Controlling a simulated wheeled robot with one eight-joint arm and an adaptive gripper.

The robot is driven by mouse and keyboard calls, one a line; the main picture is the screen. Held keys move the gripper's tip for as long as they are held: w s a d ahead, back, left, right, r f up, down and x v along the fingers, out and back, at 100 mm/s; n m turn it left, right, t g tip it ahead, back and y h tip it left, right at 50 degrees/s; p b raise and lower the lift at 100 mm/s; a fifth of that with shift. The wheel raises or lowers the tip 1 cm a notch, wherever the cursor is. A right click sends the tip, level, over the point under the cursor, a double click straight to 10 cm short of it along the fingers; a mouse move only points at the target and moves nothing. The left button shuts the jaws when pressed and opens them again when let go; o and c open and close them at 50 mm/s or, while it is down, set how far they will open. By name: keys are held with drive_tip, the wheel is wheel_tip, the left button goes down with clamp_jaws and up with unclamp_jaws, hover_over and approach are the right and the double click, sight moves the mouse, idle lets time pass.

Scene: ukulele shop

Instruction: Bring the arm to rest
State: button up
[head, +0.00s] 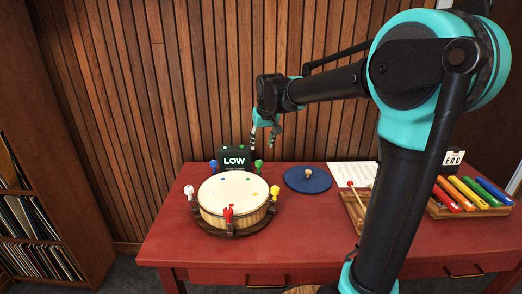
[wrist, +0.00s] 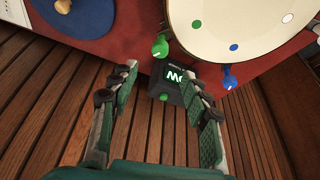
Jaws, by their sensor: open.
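My arm reaches from the right over the red table (head: 310,235) in the head view. My gripper (head: 264,135) hangs near the wooden wall, above the back edge of the table and the small black box (head: 234,157) with "LOW" lit on it. In the wrist view my gripper (wrist: 168,80) has its two fingers spread apart with nothing between them. The black box (wrist: 176,80) shows beyond and between the fingertips. The gripper appears apart from everything.
A drum (head: 234,194) with red, white, blue, green and yellow tuning keys stands on the table. A blue round mat (head: 307,180) holds a small knob-like piece. A mallet tray (head: 354,208), paper sheet (head: 352,173) and coloured chime bars (head: 470,192) lie right. A record shelf (head: 45,170) stands left.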

drive_tip(key=shift+s+r, duration=0.1)
drive_tip(key=shift+r, duration=0.2)
drive_tip(key=s+d+f+m, duration=0.1)
drive_tip(key=s+d+f, duration=0.5)
drive_tip(key=s, duration=0.3)
drive_tip(key=s+d+f+m, duration=0.1)
drive_tip(key=s+d+f, duration=0.5)
drive_tip(key=s, duration=0.3)
drive_tip(key=s+d+f+m+h, duration=0.1)
drive_tip(key=s+d+f, duration=0.5)
drive_tip(key=s+f, duration=0.2)
drive_tip(key=shift+s+d+f, duration=0.25)
drive_tip(key=shift+s+d, duration=0.15)
drive_tip(key=shift+s, duration=0.1)
drive_tip(key=shift+c, duration=0.2)
